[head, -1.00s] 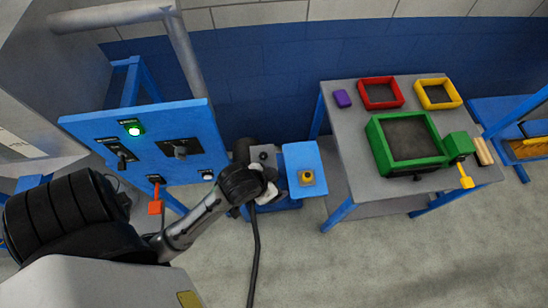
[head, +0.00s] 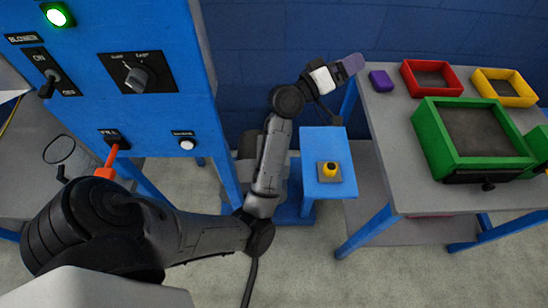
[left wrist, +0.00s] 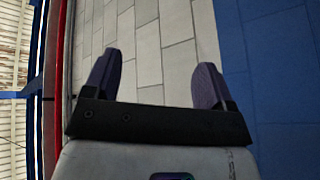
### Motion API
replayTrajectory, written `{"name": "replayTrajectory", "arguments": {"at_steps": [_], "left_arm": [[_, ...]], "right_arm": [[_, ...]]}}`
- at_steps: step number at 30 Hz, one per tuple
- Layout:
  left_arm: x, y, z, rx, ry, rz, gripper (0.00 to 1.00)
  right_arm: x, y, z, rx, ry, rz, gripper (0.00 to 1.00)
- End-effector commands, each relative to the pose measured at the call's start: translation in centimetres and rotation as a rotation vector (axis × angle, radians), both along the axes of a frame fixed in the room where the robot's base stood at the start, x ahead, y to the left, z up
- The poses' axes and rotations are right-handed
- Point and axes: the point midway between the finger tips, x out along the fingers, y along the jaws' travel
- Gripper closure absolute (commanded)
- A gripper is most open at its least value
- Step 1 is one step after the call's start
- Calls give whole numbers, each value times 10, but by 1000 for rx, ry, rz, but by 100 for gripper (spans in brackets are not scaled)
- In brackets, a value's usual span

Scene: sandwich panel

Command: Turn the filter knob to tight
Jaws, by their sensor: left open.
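The grey knob (head: 138,78) sits on a black plate on the front of the blue panel (head: 180,110) at the upper left of the head view. Two small labels stand above it, too small to read surely, and I cannot tell which one it points at. I take it for the filter knob. My left gripper (head: 352,64) is well to the right of the panel, raised in front of the blue wall, touching nothing. In the left wrist view its two purple fingers (left wrist: 155,85) stand wide apart with nothing between them. My right gripper is not in view.
The panel also has a lit green lamp (head: 57,15), an ON/OFF switch (head: 47,85), a red lever (head: 108,165) and a white button (head: 187,144). A blue stand (head: 318,145) holds a yellow button (head: 329,169). A table (head: 385,150) with coloured trays is at right.

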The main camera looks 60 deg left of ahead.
Motion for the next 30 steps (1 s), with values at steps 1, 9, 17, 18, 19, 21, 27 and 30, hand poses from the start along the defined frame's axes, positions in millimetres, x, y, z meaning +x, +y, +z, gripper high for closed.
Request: {"name": "replayTrajectory", "arguments": {"at_steps": [1,9,17,18,19,21,27,30], "left_arm": [[4,22,-17,-126,-108,25,22],[-21,162,-60,-933,-678,243,22],[-52,240,-198,-1683,-1039,586,22],[-55,243,-221,-1783,-1075,648,22],[-57,244,-237,-1853,-1101,695,22],[-61,241,-273,-2004,-1149,808,22],[-70,214,-352,-2339,-1239,1144,22],[-73,196,-377,-2447,-1265,1302,22]], "right_arm": [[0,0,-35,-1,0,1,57],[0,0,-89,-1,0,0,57],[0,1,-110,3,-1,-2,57],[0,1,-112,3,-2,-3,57],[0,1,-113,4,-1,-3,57],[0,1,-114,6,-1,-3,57],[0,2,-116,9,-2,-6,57],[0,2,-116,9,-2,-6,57]]}}
